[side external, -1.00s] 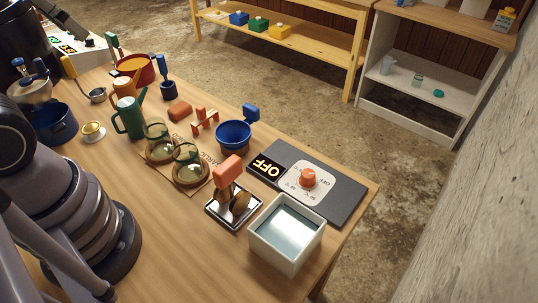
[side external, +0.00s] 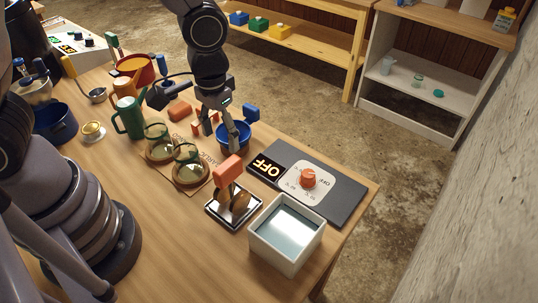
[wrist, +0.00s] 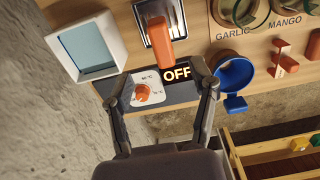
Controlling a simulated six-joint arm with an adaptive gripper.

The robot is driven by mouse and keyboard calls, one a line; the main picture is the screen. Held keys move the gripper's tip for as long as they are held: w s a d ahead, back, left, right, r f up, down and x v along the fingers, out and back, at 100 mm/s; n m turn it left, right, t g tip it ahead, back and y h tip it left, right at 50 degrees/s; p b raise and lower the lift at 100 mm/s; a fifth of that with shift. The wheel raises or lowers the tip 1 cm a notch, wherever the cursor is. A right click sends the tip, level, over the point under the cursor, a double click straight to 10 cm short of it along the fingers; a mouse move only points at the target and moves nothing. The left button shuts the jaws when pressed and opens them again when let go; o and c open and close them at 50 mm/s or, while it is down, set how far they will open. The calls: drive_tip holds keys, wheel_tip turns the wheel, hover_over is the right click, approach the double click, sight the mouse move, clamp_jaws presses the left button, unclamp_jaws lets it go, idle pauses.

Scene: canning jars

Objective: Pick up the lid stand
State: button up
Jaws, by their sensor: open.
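The lid stand (side external: 229,200) sits on the table, left of the white square basin. It has a square metal-edged tray, upright brown discs and an orange block handle on top. In the wrist view its orange handle (wrist: 159,44) and tray show at the top centre. My gripper (side external: 222,138) is open and empty above the table, near the blue bowl and behind the lid stand in the side view. In the wrist view my gripper (wrist: 160,92) has its fingers spread over the dial panel, with the orange handle beyond them.
The white basin (side external: 286,258) stands close to the stand's right. The dark panel (side external: 345,205) with an orange dial and OFF display lies behind it. Bare table lies left of the stand.

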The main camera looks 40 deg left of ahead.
sight(229, 176)
wheel_tip(229, 176, down, 7)
drive_tip(key=shift+r, duration=0.1)
drive_tip(key=shift+w+f, duration=0.15)
drive_tip(key=shift+f, duration=1.2)
drive_tip(key=shift+w+f, duration=0.1)
drive_tip(key=shift+f, duration=1.25)
clamp_jaws()
